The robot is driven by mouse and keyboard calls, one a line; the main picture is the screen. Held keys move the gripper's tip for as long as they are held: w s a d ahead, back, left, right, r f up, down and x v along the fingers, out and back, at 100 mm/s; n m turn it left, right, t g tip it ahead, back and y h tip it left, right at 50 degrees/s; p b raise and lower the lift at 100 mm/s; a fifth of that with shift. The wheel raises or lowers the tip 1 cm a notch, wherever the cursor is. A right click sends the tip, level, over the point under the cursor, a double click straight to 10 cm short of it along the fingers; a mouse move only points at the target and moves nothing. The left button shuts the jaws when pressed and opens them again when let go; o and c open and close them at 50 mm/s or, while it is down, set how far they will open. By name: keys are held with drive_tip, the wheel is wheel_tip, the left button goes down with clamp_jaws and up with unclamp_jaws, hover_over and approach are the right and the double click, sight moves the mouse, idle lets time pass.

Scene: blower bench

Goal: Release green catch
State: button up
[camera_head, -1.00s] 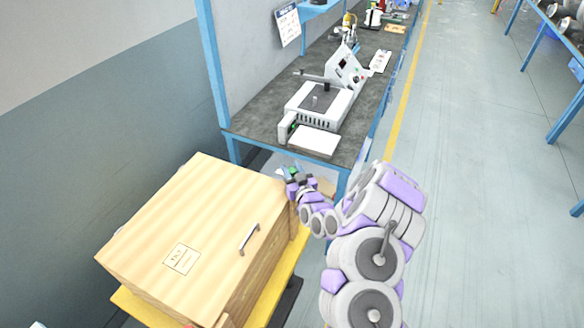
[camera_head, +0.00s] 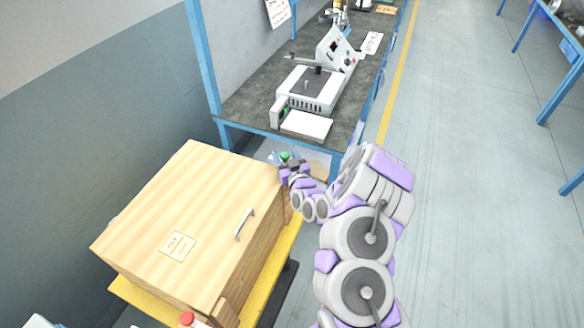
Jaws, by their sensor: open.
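A small green part (camera_head: 284,112) shows at the left end of the white bench machine (camera_head: 309,93), beside its white front plate (camera_head: 306,124). It looks like the green catch, but is too small to see its position clearly. My gripper (camera_head: 286,161) is open at the end of my purple and white arm. It is below and in front of the bench's near edge, apart from the machine, and near the crate's far right corner. Another green spot (camera_head: 285,155) shows at its fingertips; I cannot tell whether it is part of the gripper or lies behind it.
A closed wooden crate (camera_head: 200,205) with a metal handle (camera_head: 244,224) stands on a yellow base at the left. The dark-topped bench (camera_head: 262,88) has a blue frame and post. A red-topped object (camera_head: 187,318) shows at the bottom edge. The floor right of my arm is clear.

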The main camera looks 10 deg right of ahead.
drive_tip(key=s+d+p, duration=0.2)
drive_tip(key=s+p, duration=0.5)
drive_tip(key=s, duration=0.9)
drive_tip(key=shift+s+d, duration=0.25)
drive_tip(key=shift+s, duration=0.15)
drive_tip(key=shift+a, duration=0.1)
